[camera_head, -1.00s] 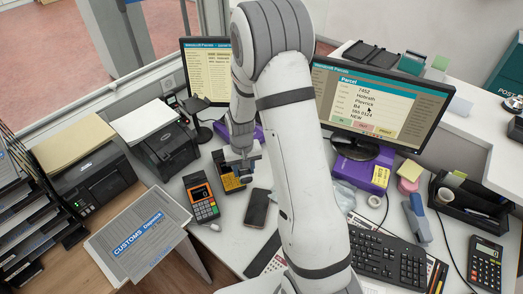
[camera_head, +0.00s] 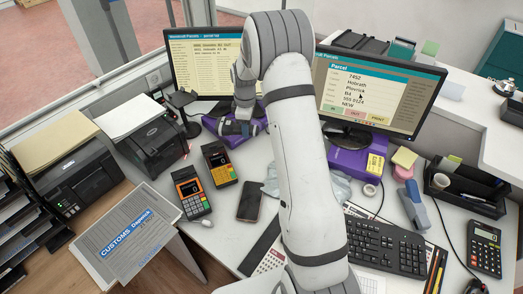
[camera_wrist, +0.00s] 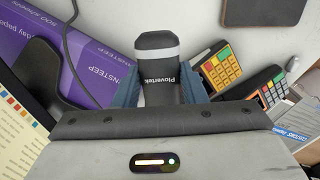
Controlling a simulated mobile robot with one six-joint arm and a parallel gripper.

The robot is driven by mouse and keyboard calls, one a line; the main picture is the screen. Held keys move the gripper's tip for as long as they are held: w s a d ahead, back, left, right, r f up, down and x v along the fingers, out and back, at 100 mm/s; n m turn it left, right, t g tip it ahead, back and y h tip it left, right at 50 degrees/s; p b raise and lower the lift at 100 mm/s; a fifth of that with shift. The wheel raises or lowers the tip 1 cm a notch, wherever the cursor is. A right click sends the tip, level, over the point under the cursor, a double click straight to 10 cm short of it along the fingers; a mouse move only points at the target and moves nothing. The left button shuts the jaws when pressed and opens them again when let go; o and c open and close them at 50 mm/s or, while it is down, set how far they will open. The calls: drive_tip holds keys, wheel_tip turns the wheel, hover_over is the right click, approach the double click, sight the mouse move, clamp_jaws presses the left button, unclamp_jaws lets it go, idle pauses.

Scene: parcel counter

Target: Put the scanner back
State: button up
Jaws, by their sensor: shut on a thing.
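My gripper (camera_wrist: 160,92) is shut on the scanner (camera_wrist: 157,62), a dark handheld body with a light grey band and the word Plovertek on it. The blue fingers press it from both sides. In the head view my gripper (camera_head: 240,129) is in front of the left monitor, over or near a purple paper box; the scanner is small and dark there. A black stand (camera_head: 183,104) with a flat top and a round foot stands left of the gripper, beside that monitor. Nothing rests visibly on the stand.
Two card terminals, one orange (camera_head: 191,190) and one yellow (camera_head: 219,163), lie in front of my gripper. A phone (camera_head: 249,201) lies to their right. The left monitor (camera_head: 208,65) is close behind the gripper. A printer (camera_head: 150,140) stands to the left. My arm hides the counter's middle.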

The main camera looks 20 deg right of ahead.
drive_tip(key=w+d+r+n+b, duration=0.2)
drive_tip(key=w+d+n, duration=0.35)
drive_tip(key=n, duration=0.25)
drive_tip(key=f, duration=0.3)
drive_tip(key=f+p, duration=0.1)
drive_tip(key=f, duration=0.5)
drive_tip(key=shift+s+d+f, duration=0.25)
drive_tip(key=shift+s+f, duration=0.05)
drive_tip(key=shift+s, duration=0.1)
drive_tip(key=shift+f+b, duration=0.35)
drive_tip(key=shift+f, duration=0.35)
drive_tip(key=o, duration=1.1)
drive_tip(key=shift+r, duration=0.1)
